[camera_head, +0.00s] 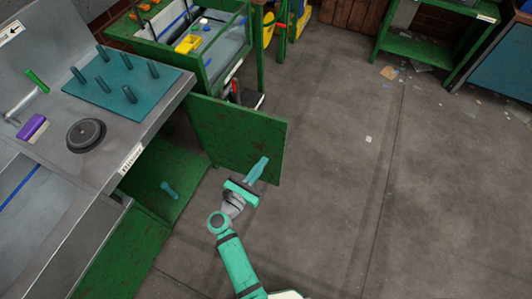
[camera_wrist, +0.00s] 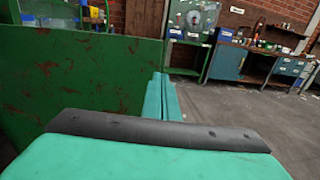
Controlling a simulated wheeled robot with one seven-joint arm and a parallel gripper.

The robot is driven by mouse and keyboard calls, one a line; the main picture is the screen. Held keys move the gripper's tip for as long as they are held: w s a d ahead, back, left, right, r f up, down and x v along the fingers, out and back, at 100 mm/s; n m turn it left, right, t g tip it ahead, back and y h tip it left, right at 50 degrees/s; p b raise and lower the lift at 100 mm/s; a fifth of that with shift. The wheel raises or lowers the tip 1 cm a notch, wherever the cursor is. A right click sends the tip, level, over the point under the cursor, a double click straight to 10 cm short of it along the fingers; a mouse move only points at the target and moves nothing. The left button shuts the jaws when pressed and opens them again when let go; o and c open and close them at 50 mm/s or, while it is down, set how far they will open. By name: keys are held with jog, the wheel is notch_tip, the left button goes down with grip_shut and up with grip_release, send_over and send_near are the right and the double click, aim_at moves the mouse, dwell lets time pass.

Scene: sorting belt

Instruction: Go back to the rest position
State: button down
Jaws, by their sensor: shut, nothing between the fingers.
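My gripper (camera_head: 257,170) is at the lower middle of the head view, in front of the open green cabinet door (camera_head: 236,136). Its fingers are shut with nothing between them; they also show close together in the wrist view (camera_wrist: 162,98). The green door (camera_wrist: 85,80) fills the left of the wrist view. From these views I cannot tell whether the fingers touch the door.
A metal counter carries a teal peg board (camera_head: 122,76), a dark round disc (camera_head: 86,135) and a purple-and-white block (camera_head: 33,127). A teal piece (camera_head: 169,189) lies inside the open cabinet below. Grey floor (camera_head: 400,200) to the right is largely clear.

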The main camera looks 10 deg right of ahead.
jog(key=s+a+r+m+y, duration=0.2)
jog(key=s+r+m+y, duration=0.2)
jog(key=s+m, duration=0.5)
jog(key=s+a+r+m+t+y, duration=0.1)
jog(key=s+r+m+y, duration=0.3)
jog(key=s+m, duration=0.5)
jog(key=s+a+r+m+y, duration=0.3)
jog(key=s+m, duration=0.6)
jog(key=s, duration=0.6)
jog(key=shift+a+r+m+t+y, duration=0.2)
jog(key=shift+r+m+t+y, duration=0.15)
jog(key=shift+r, duration=0.35)
jog(key=shift+d, duration=0.15)
